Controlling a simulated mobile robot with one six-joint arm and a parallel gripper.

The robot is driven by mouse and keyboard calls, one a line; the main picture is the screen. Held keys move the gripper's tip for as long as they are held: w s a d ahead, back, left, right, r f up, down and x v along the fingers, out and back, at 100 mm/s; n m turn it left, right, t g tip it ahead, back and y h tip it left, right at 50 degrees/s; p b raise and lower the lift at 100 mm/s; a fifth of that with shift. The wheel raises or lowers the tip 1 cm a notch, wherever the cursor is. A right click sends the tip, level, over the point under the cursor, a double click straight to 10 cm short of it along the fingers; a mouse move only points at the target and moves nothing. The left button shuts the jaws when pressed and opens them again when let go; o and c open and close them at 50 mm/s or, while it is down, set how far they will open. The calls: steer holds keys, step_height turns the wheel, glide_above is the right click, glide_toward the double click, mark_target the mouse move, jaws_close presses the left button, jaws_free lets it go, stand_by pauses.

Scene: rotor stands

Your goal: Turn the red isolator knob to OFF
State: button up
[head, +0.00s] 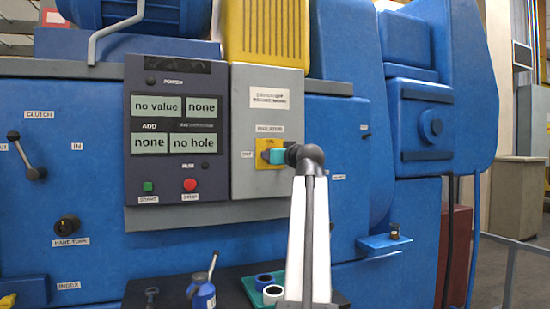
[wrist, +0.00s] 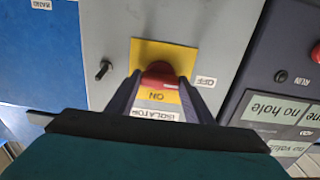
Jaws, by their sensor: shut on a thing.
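The red isolator knob (wrist: 157,79) sits on a yellow plate (wrist: 178,52) in the wrist view, which shows the panel upside down. My gripper (wrist: 160,80) is shut on the knob, one dark finger on each side. A pale mark on the knob lies roughly sideways, its right end towards the OFF label (wrist: 206,81); the exact pointing is hard to tell. The ON label (wrist: 157,96) is on the plate. In the head view my gripper (head: 275,155) covers the knob, with the yellow plate (head: 262,146) behind it and OFF (head: 247,154) to its left.
A small black peg (wrist: 104,71) sticks out of the grey panel beside the plate. The dark display panel (head: 178,130) with start and stop buttons is left of the isolator. Below, a dark shelf holds a blue can (head: 203,295) and a green tray (head: 250,285) with rings.

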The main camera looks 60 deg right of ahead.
steer(key=o, duration=1)
steer(key=shift+o, duration=0.2)
steer(key=shift+s, duration=0.1)
steer(key=v, duration=1.3)
steer(key=shift+s+a, duration=0.25)
steer(key=shift+a, duration=0.05)
